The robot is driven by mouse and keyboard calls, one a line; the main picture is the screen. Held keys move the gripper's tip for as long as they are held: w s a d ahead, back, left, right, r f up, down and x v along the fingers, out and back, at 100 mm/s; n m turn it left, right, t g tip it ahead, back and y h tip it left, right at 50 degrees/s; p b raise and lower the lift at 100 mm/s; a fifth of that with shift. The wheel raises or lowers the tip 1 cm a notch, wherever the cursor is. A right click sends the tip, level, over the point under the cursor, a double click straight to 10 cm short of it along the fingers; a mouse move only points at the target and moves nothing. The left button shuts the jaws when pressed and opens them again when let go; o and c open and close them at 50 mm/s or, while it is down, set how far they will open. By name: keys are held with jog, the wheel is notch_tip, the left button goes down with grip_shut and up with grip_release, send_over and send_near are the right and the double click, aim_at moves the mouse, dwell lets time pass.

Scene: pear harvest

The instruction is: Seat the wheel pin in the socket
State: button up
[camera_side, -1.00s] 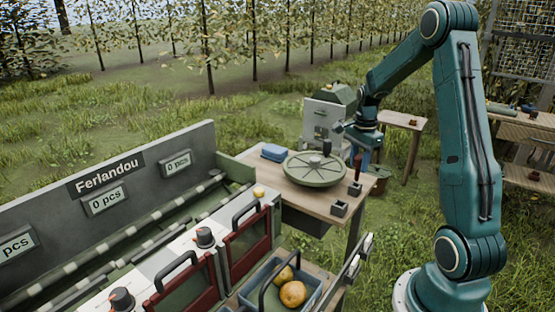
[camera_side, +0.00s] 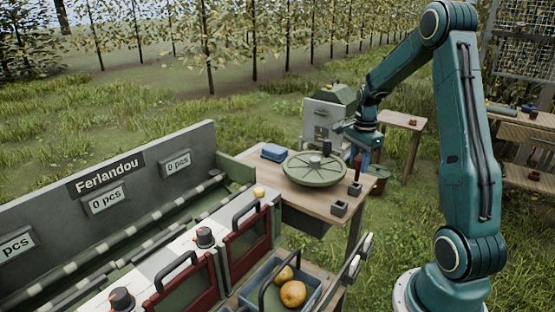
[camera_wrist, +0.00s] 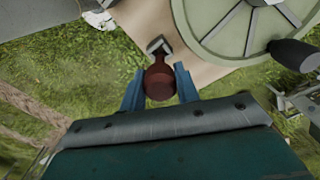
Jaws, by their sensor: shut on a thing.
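The dark red wheel pin (camera_wrist: 160,82) is between the two blue fingers of my gripper (camera_wrist: 159,88), which is shut on it. In the side view the pin (camera_side: 357,165) stands about upright below my gripper (camera_side: 362,153), over a small dark block (camera_side: 355,188) at the table's right edge. I cannot tell whether its lower end touches that block. A grey open-topped block (camera_side: 340,208), which looks like a socket, stands nearer the front. A grey bracket-like block (camera_wrist: 159,44) shows just past the pin in the wrist view. The green spoked wheel (camera_side: 315,172) lies flat on the table.
A black upright knob (camera_side: 327,148) stands on the wheel's rim, close to my gripper. The wooden table (camera_side: 300,200) also carries a blue folded item (camera_side: 272,152) at the left. A crate with pears (camera_side: 292,291) and the sorting machine (camera_side: 150,230) are in front.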

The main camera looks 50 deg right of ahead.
aim_at(355, 180)
jog(key=shift+f, duration=2.4)
dwell(1.4)
jog(key=o, duration=1.6)
jog(key=shift+c, duration=0.2)
jog(key=shift+w+r, duration=0.15)
jog(key=shift+r, duration=0.05)
jog(key=shift+w+d+r, duration=0.1)
jog(key=shift+r, duration=0.5)
jog(key=shift+s+r, duration=0.15)
jog(key=shift+r, duration=1)
jog(key=shift+s+r, duration=0.1)
jog(key=shift+r, duration=1)
